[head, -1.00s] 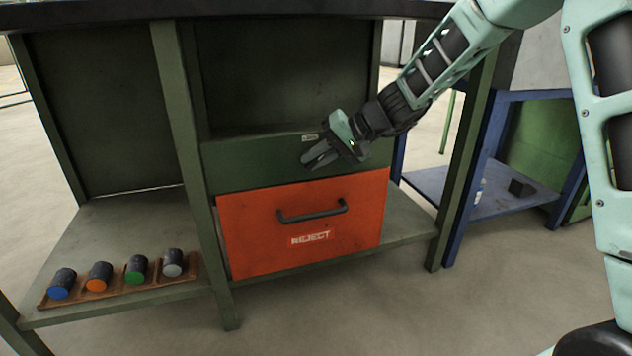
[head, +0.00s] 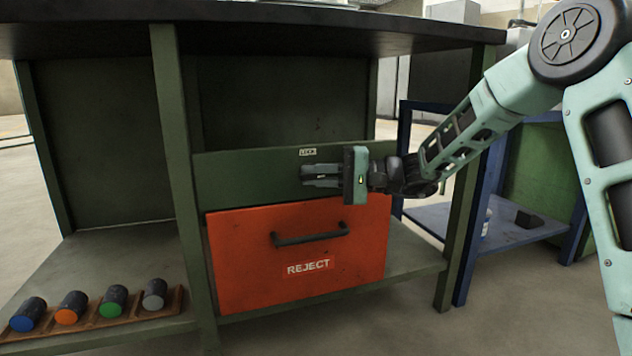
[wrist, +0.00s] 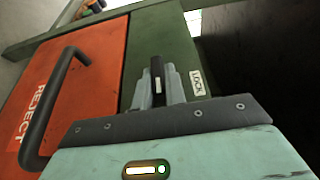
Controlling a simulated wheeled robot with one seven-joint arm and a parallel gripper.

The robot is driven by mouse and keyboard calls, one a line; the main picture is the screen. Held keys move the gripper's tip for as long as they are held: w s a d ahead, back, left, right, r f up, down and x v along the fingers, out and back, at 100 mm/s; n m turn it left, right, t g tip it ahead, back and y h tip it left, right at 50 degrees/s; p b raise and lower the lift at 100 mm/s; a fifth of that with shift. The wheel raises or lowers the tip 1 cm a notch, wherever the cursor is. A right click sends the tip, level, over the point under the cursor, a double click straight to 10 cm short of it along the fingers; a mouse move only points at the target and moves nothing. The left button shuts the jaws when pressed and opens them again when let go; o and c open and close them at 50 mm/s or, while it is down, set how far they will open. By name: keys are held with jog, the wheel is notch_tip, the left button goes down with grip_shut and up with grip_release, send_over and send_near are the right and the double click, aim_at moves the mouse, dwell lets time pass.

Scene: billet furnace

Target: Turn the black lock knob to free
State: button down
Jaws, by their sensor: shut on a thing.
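The black lock knob (wrist: 156,67) shows in the wrist view as a narrow dark bar with a white mark, on the green panel (wrist: 187,52). My gripper (wrist: 159,80) is shut on it, one finger on each side. The knob lies along the fingers. A white LOCK label (wrist: 197,83) is beside it on the panel. In the head view my gripper (head: 304,175) is level in front of the green panel (head: 240,178), below the label (head: 307,152). The knob cannot be made out there behind the fingers.
An orange REJECT drawer (head: 240,270) with a black handle (head: 310,239) is shut directly below the panel. A wooden rack (head: 135,318) with several colour-ended cylinders sits on the lower left shelf. A blue stand (head: 475,240) is at the right. The dark benchtop (head: 300,30) overhangs above.

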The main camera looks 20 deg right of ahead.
jog(key=shift+t, duration=0.3)
jog(key=c, duration=1.4)
grip_release()
jog(key=shift+c, duration=0.2)
jog(key=shift+s+d+r+p, duration=0.1)
jog(key=shift+s+d+p, duration=0.05)
jog(key=shift+d+p, duration=0.3)
jog(key=p+v, duration=0.8)
jog(key=v, duration=0.8)
jog(key=shift+d, duration=0.25)
